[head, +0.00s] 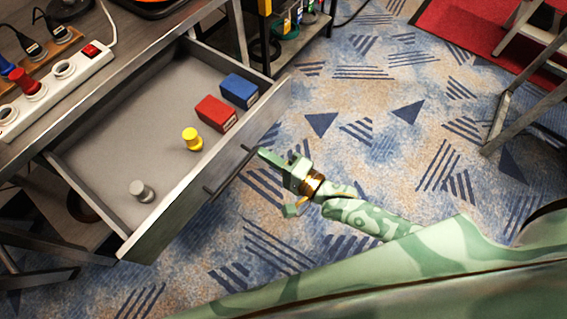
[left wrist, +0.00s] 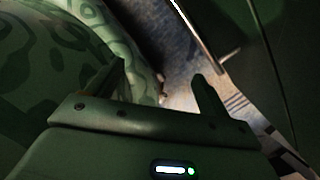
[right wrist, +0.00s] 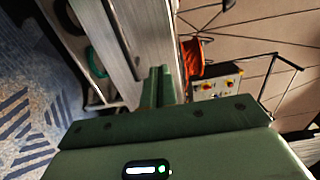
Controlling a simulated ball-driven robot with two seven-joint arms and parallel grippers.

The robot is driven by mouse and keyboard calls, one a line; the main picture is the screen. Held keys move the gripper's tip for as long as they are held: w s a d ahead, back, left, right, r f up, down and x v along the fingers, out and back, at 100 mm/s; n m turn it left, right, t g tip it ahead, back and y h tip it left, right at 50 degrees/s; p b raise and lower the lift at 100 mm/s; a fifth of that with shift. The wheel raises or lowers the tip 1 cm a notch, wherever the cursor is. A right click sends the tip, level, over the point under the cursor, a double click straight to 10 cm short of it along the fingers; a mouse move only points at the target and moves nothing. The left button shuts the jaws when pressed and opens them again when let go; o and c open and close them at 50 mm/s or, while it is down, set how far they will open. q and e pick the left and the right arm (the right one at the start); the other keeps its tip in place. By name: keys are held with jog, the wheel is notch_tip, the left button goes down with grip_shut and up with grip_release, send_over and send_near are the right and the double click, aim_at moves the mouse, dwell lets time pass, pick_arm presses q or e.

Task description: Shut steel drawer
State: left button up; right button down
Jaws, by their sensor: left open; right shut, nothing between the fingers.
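The steel drawer (head: 190,205) is pulled out from under the desk in the head view, with its grey front and dark bar handle (head: 230,170) facing right and down. My right gripper (head: 262,154) is just outside the front, close to the handle's upper end; I cannot tell whether it touches. Its fingers are shut and empty, and they show together in the right wrist view (right wrist: 160,72) beside a grey panel. My left gripper (left wrist: 158,75) is open and empty in the left wrist view; I do not make it out in the head view.
The drawer holds a red box (head: 216,113), a blue box (head: 239,91), a yellow knobbed piece (head: 192,139) and a grey one (head: 142,191). A power strip (head: 55,90) lies on the desk. Patterned carpet (head: 380,110) is open to the right; a metal-legged stand (head: 510,95) is beyond.

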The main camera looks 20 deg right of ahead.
aim_at(238, 138)
jog(key=b+x, duration=0.1)
jog(key=x, duration=0.3)
jog(key=shift+w+a+f, duration=0.15)
jog(key=shift+w, duration=0.1)
jog(key=shift+w+a+b, duration=0.45)
jog(key=shift+w, duration=0.1)
